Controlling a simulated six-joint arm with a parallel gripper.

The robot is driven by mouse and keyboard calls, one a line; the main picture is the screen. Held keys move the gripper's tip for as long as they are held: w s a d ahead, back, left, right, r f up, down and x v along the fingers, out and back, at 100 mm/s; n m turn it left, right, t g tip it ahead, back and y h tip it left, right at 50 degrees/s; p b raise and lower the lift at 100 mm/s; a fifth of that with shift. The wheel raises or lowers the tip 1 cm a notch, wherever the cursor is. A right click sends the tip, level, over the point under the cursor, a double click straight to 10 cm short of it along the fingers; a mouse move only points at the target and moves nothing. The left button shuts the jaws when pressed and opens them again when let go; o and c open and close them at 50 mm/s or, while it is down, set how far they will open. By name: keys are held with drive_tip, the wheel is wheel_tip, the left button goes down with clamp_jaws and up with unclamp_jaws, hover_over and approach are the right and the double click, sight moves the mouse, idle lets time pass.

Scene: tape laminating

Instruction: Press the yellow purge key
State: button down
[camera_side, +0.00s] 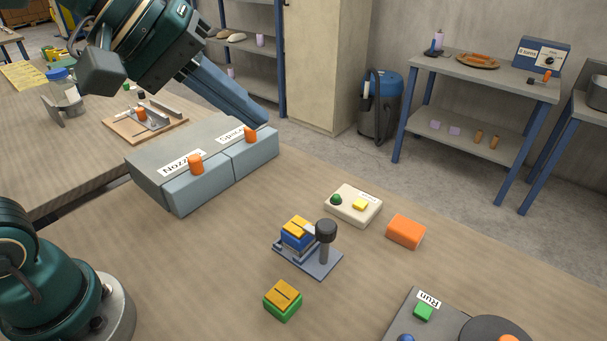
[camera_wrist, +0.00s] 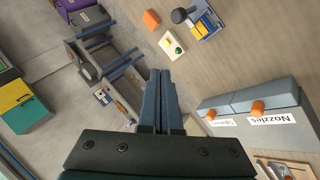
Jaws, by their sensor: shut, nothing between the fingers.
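The yellow key (camera_side: 360,204) is a small square button on a cream box (camera_side: 346,212) that also bears a green round button (camera_side: 336,199). A label lies behind the key, too small to read. In the wrist view the key (camera_wrist: 168,41) and its box (camera_wrist: 172,50) appear above and slightly right of the fingertips. My gripper (camera_side: 262,120) is shut and empty, high at the far side of the bench by the drawer unit, left of and apart from the key. Its shut blue fingers (camera_wrist: 160,76) show in the middle of the wrist view.
A grey drawer unit (camera_side: 190,150) with orange knobs, labelled Nozzles and Spacers, stands left. A jig with stacked blocks and a black-knobbed post (camera_side: 324,240) stands before the cream box. An orange block (camera_side: 405,232) lies right of it. A green-yellow block (camera_side: 283,300) and Run panel (camera_side: 407,318) are nearer.

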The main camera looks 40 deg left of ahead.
drive_tip(key=w+d+r+n+h, duration=0.1)
drive_tip(key=w+d+n+h, duration=0.15)
drive_tip(key=w, duration=0.45)
drive_tip(key=n+g, duration=0.2)
drive_tip(key=n, duration=0.5)
hover_over(354, 206)
wheel_tip(354, 206, down, 12)
drive_tip(key=shift+w+a+h, duration=0.2)
drive_tip(key=shift+w+h, duration=0.1)
drive_tip(key=shift+h, duration=0.15)
drive_tip(key=shift+f+m, duration=0.15)
drive_tip(key=shift+m, duration=0.1)
drive_tip(key=shift+f, duration=4.35)
drive_tip(key=shift+f, duration=0.1)
